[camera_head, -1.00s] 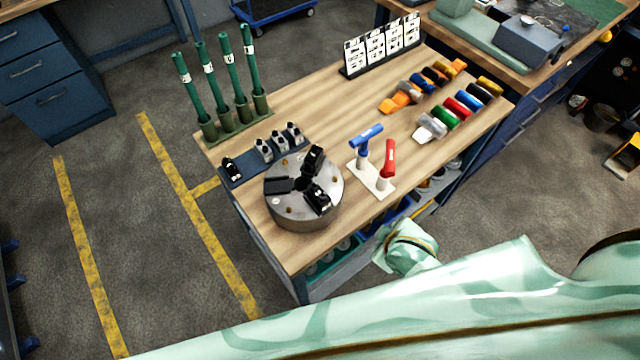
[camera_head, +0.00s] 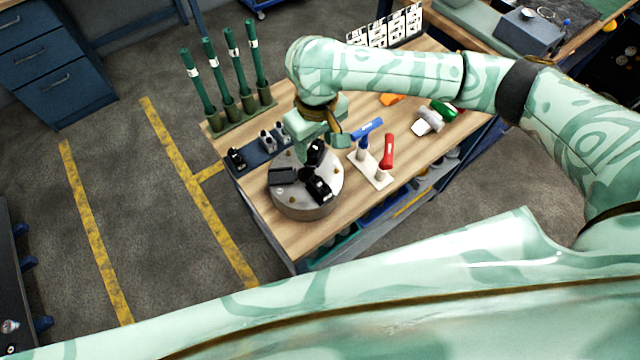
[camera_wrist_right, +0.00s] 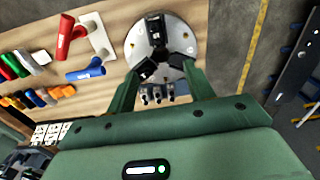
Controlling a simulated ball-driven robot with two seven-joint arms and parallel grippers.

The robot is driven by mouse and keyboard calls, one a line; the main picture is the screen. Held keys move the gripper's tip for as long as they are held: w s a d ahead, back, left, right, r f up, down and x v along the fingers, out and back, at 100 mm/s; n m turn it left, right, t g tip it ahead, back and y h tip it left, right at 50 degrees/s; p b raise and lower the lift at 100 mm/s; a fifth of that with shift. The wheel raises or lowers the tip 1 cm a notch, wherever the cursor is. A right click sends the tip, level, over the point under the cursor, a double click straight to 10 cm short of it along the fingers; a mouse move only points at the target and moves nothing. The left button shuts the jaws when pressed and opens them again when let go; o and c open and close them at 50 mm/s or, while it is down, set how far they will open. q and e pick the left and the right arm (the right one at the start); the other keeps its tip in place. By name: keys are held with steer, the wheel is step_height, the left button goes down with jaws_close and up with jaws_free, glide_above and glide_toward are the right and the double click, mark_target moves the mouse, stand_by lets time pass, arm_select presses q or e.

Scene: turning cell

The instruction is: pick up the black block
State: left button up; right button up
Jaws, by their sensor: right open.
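A round grey chuck (camera_head: 308,208) sits on the near left of the wooden bench and carries three black blocks. One is at its left (camera_head: 283,176), one at its front right (camera_head: 320,189) and one at its back (camera_head: 316,153). The chuck also shows in the right wrist view (camera_wrist_right: 135,42). My right gripper (camera_head: 322,147) is open and empty, above the back of the chuck near the back block. My left gripper is out of view.
A dark tray (camera_head: 252,163) with small dark and grey holders lies behind the chuck. A white stand (camera_head: 378,178) with blue and red handles is close at its right. Green upright tubes (camera_head: 229,70) stand at the back left. My right arm hides part of the bench.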

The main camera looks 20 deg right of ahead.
steer(key=b, duration=0.4)
glide_above(319, 183)
step_height(319, 183, down, 11)
steer(key=shift+r, duration=0.1)
step_height(319, 183, down, 5)
steer(key=shift+s+f+b, duration=0.1)
steer(key=shift+b, duration=0.7)
jaws_close()
